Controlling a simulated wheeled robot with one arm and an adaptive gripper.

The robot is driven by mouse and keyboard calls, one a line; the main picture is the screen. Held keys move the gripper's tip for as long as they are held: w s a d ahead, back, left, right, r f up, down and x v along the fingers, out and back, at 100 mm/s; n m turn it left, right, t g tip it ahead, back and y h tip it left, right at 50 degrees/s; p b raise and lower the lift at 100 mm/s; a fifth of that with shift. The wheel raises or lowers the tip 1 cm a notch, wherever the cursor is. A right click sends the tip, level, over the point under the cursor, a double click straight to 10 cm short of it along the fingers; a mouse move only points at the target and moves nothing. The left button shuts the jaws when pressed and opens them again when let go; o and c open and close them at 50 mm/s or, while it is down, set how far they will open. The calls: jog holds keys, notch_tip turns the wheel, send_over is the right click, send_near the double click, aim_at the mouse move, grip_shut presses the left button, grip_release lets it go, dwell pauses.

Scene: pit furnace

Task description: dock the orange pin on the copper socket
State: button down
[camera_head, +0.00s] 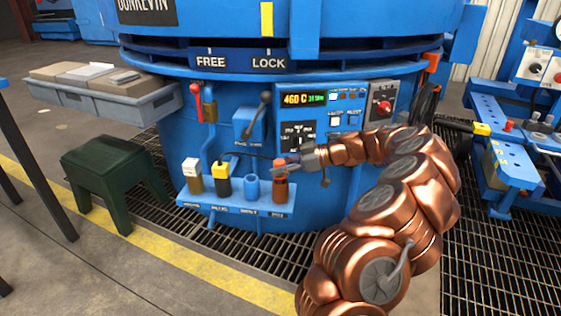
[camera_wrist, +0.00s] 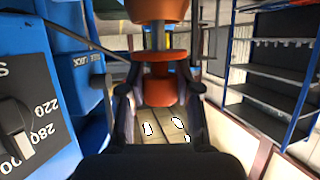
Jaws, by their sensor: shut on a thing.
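The orange pin (camera_head: 279,162) is in my gripper (camera_head: 288,164), right above the copper socket (camera_head: 281,191) at the right end of a blue shelf. In the wrist view, which looks upside down, my gripper (camera_wrist: 158,96) has its dark fingers on both sides of the pin's orange body (camera_wrist: 160,88). A grey shaft runs from the pin's flange toward the copper socket (camera_wrist: 158,9) at the top edge. Part of the shaft shows between flange and socket. I cannot tell whether its tip is inside the socket.
The blue shelf (camera_head: 235,206) also holds an empty blue socket (camera_head: 251,188), a yellow-topped black one (camera_head: 222,180) and a white-topped one (camera_head: 192,176). Above are a lever (camera_head: 259,112) and a control panel (camera_head: 322,112). A green stool (camera_head: 110,175) stands left.

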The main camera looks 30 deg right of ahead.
jog(key=shift+f, duration=0.55)
dwell(0.4)
jog(key=shift+s+d+b, duration=0.1)
jog(key=shift+b, duration=1.15)
dwell(0.6)
jog(key=shift+f+b, duration=0.55)
jog(key=shift+f, duration=0.05)
dwell(0.3)
jog(key=c, duration=1.1)
grip_release()
jog(key=shift+s+d, duration=0.1)
jog(key=b+v, duration=0.2)
jog(key=v, duration=0.8)
jog(key=shift+s+d+r, duration=0.2)
jog(key=shift+s+r, duration=0.05)
jog(key=shift+r, duration=0.05)
